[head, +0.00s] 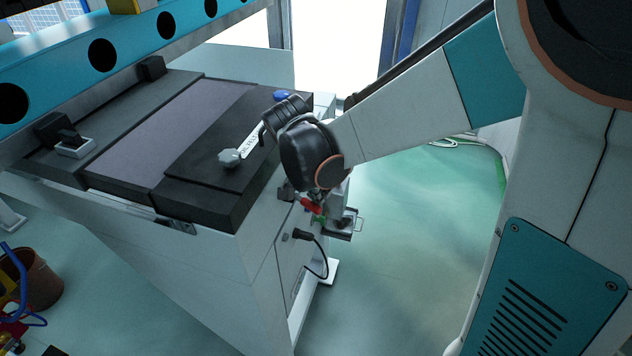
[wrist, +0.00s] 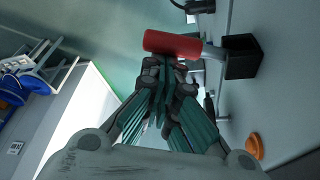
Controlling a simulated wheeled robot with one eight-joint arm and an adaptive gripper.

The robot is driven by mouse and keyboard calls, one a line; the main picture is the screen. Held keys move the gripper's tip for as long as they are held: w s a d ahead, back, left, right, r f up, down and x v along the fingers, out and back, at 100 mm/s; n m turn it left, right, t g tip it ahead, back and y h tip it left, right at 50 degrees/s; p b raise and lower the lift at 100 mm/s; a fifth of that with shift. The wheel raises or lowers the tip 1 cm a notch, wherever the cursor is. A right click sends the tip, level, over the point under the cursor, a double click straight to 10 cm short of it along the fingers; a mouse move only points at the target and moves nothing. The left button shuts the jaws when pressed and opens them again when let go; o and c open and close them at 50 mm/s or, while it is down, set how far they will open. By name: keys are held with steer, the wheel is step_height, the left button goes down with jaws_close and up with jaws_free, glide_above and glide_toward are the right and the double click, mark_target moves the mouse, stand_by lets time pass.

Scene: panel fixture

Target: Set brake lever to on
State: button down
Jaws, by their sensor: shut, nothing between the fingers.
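A lever with a red grip (wrist: 172,43) shows in the wrist view; its metal rod runs right into a black block (wrist: 242,57) on the pale panel. I take it for the brake lever, but no label on it is readable. In the head view its red grip (head: 311,206) is on the side of the cabinet, just below my wrist. My gripper (wrist: 166,68) is shut and empty, its fingertips right at the underside of the red grip. I cannot tell whether they touch it. In the head view my wrist hides most of the gripper.
A black plug and cable (head: 303,236) are below the lever. An orange knob (wrist: 255,146) is on the panel. The green floor right of the cabinet is clear.

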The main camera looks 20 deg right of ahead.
steer(key=shift+s+a+m, duration=0.4)
steer(key=shift+s+a, duration=0.05)
steer(key=shift+s, duration=0.2)
stand_by(0.5)
